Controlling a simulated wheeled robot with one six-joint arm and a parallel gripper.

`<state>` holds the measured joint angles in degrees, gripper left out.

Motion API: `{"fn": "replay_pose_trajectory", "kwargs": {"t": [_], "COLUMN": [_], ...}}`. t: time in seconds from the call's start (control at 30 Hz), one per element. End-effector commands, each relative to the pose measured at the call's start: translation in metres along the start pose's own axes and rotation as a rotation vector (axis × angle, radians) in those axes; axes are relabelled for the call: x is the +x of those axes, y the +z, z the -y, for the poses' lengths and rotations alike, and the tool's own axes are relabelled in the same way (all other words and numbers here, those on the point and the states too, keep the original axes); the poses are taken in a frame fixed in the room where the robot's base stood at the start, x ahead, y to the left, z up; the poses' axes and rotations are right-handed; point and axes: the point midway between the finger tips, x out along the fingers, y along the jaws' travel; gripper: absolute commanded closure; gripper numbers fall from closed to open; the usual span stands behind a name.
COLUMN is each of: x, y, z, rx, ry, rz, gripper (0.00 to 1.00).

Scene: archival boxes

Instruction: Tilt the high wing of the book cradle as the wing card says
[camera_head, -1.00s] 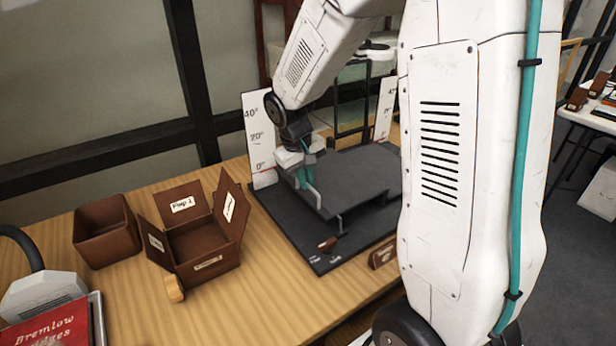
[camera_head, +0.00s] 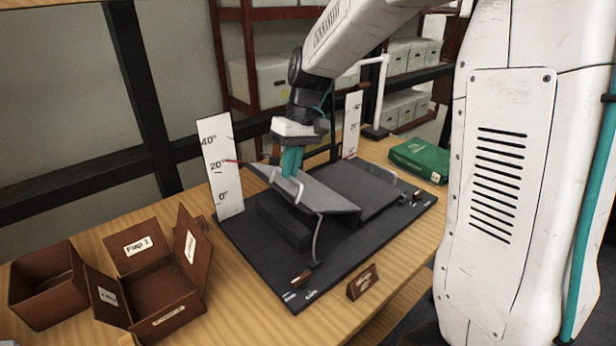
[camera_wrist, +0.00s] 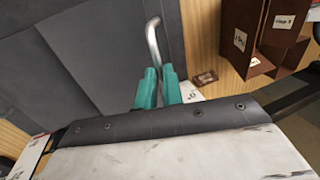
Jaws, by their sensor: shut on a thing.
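The book cradle has a dark base board (camera_head: 255,250) on the wooden table. Its left wing (camera_head: 325,197) is tilted, with its outer left edge raised. A thin red pointer (camera_head: 232,161) lies close to the 20° mark on the white left scale (camera_head: 220,170). My gripper (camera_head: 291,161) is shut on the wing's metal handle (camera_head: 290,186); the wrist view shows my teal fingertips (camera_wrist: 160,85) around the handle (camera_wrist: 153,40). A bent metal prop (camera_head: 317,240) stands under the front of the wing. The brown wing card (camera_head: 362,282) stands in front; its text is too small to read.
A second scale (camera_head: 352,125) stands behind the lower right wing (camera_head: 368,187). An open flap box (camera_head: 165,290) and an open brown box (camera_head: 48,285) stand left. A green box (camera_head: 420,160) stands at the back right. A brown knob (camera_head: 302,278) is at the board's front.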

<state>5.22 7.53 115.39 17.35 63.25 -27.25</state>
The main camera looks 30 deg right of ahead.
Motion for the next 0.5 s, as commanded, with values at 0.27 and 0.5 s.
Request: {"fn": "replay_pose_trajectory", "kwargs": {"t": [0.27, 0.5], "x": [-0.027, -0.036], "y": [-0.001, -0.001], "z": [-0.014, -0.024], "rx": [-0.006, -0.004], "ry": [-0.081, -0.078], "rz": [0.005, 0.005], "gripper": [1.0, 1.0]}}
